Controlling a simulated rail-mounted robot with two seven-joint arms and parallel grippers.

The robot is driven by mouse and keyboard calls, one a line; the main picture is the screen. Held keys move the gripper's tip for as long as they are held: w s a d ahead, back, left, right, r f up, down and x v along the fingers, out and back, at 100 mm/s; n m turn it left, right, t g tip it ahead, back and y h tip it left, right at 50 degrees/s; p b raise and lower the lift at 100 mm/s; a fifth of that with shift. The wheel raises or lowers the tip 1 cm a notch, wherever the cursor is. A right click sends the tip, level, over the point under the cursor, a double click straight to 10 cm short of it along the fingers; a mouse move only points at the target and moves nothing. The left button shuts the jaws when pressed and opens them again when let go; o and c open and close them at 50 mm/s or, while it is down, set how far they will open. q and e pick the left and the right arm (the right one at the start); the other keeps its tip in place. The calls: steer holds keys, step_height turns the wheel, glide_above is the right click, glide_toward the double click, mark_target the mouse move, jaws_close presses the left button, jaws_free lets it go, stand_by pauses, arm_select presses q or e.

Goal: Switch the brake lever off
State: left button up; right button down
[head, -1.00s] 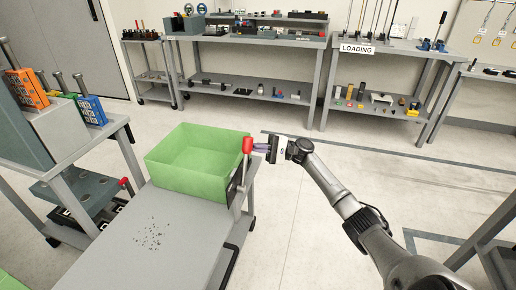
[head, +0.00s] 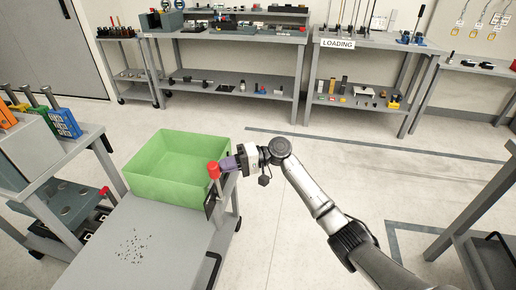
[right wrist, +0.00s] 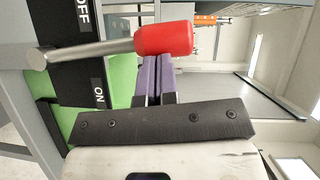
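The brake lever (head: 213,171) has a red knob and a metal rod. It stands at the right edge of the grey cart, beside the green bin. In the right wrist view the lever (right wrist: 165,38) crosses a black plate between the OFF label (right wrist: 83,14) and the ON label (right wrist: 98,93). My right gripper (head: 232,163) is at the right side of the knob. Its purple fingers (right wrist: 153,75) are together with their tips at the knob, which is not between them. Whether they touch it is hard to tell. My left gripper is out of view.
The green bin (head: 177,188) sits on the cart top (head: 160,260), with small dark bits in front of it. A shelf cart (head: 60,160) with colored blocks stands at left. Workbenches line the back. Floor right of the cart is clear.

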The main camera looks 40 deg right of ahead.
steer(key=s+a+n+p, duration=0.1)
steer(key=s+a+n+h+p, duration=0.1)
steer(key=a, duration=0.1)
steer(key=a+n+h+p, duration=0.1)
steer(key=p, duration=0.1)
steer(key=shift+s+a+f, duration=0.3)
steer(key=shift+s+a, duration=0.05)
steer(key=shift+s, duration=0.05)
steer(key=shift+s+a+f, duration=0.1)
stand_by(0.3)
steer(key=w+d+r+p+v, duration=0.1)
steer(key=w+p+v, duration=0.1)
steer(key=v, duration=1.1)
steer(key=shift+w+r+p, duration=0.2)
steer(key=shift+w+p, duration=0.1)
steer(key=shift+p, duration=0.1)
steer(key=shift+d, duration=0.1)
